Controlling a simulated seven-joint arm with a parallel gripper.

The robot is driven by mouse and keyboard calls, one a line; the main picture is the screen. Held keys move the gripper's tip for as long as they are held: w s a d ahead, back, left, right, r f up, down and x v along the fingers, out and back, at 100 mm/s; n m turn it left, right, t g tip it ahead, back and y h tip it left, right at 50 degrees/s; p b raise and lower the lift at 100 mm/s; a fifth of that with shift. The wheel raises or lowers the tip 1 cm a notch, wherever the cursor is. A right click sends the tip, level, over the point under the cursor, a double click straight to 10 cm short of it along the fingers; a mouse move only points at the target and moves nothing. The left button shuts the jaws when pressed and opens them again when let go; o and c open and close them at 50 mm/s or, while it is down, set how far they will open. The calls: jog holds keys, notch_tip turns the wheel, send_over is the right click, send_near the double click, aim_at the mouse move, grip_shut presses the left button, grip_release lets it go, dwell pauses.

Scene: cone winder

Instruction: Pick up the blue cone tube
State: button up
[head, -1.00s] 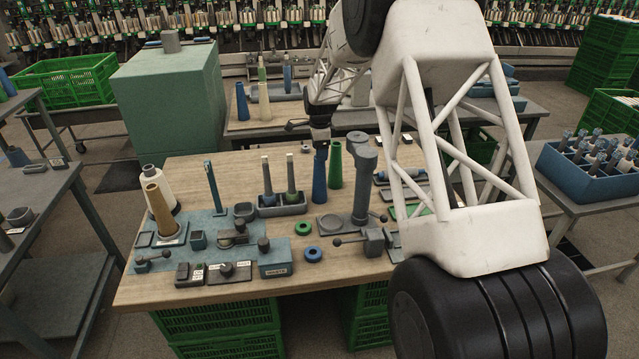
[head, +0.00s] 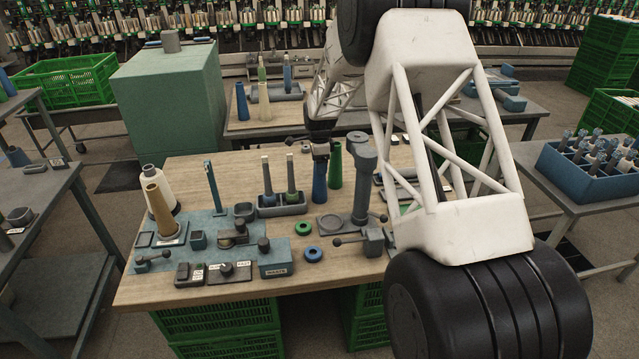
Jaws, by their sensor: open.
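The blue cone tube (head: 319,187) stands upright on the wooden table, just left of a green cone tube (head: 335,168). My gripper (head: 320,156) is open and points down at the top of the blue tube. The dark jaws overlap the tube's upper part and hide its tip. I cannot tell whether they touch it.
A grey post (head: 362,180) stands close on the right. A grey holder (head: 282,209) with two spindles is to the left. Blue and green rings (head: 313,254) lie in front. A blue fixture plate (head: 205,240) with a tan cone fills the left side.

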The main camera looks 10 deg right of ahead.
jog(key=c, duration=1)
jog(key=shift+r, duration=0.15)
jog(key=shift+r, duration=1.4)
jog(key=shift+s+r, duration=0.25)
jog(key=s, duration=0.5)
jog(key=s+r, duration=0.1)
jog(key=s, duration=0.9)
jog(key=shift+s+d+r, duration=0.15)
jog(key=shift+s+r, duration=0.05)
jog(key=shift+s, duration=0.05)
jog(key=shift+r, duration=0.1)
jog(key=shift+r, duration=3.05)
jog(key=shift+f, duration=0.1)
